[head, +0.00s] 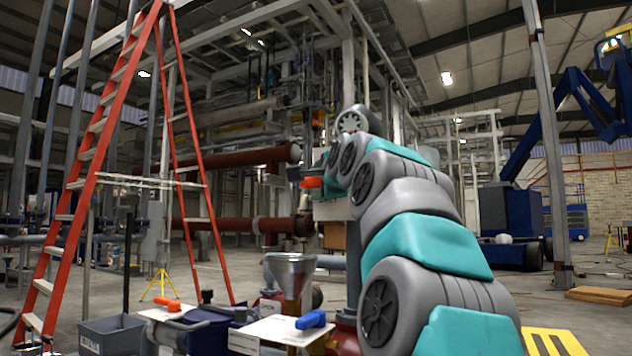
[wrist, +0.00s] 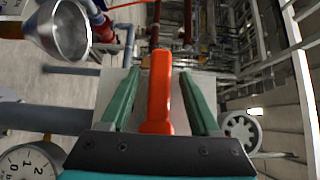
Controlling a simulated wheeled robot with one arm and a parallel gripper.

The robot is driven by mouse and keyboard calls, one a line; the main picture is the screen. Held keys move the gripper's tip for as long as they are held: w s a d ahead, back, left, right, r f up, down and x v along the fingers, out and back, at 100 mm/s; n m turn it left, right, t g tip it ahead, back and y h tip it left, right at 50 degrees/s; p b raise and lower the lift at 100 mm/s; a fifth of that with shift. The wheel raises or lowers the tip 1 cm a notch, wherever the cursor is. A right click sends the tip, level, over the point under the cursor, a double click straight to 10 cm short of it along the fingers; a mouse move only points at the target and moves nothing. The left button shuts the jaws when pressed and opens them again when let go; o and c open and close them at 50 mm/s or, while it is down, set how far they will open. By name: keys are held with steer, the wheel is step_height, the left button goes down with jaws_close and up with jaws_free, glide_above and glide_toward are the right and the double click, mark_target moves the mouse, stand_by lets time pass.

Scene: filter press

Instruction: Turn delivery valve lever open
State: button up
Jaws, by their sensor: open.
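An orange-red lever (wrist: 160,85) lies lengthwise between the two green fingers of my gripper (wrist: 159,74) in the wrist view. The fingers are open, with a visible gap on each side of the lever. An orange-red piece (head: 312,182) at the far end of my arm in the head view looks like the same lever. My gripper's fingers are not clear there, as my own arm hides much of that spot. I cannot tell from any label that this is the delivery valve.
A metal funnel (head: 291,272) stands left of my arm; it also shows in the wrist view (wrist: 57,28). A blue lever (head: 311,319) and another orange lever (head: 173,305) sit lower. A gauge (wrist: 28,163) and a grey handwheel (wrist: 241,130) flank my gripper. An orange stepladder (head: 95,150) stands left.

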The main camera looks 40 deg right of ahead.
steer(key=shift+w+d, duration=0.2)
steer(key=shift+w, duration=0.35)
jaws_close()
steer(key=shift+f, duration=0.1)
stand_by(1.0)
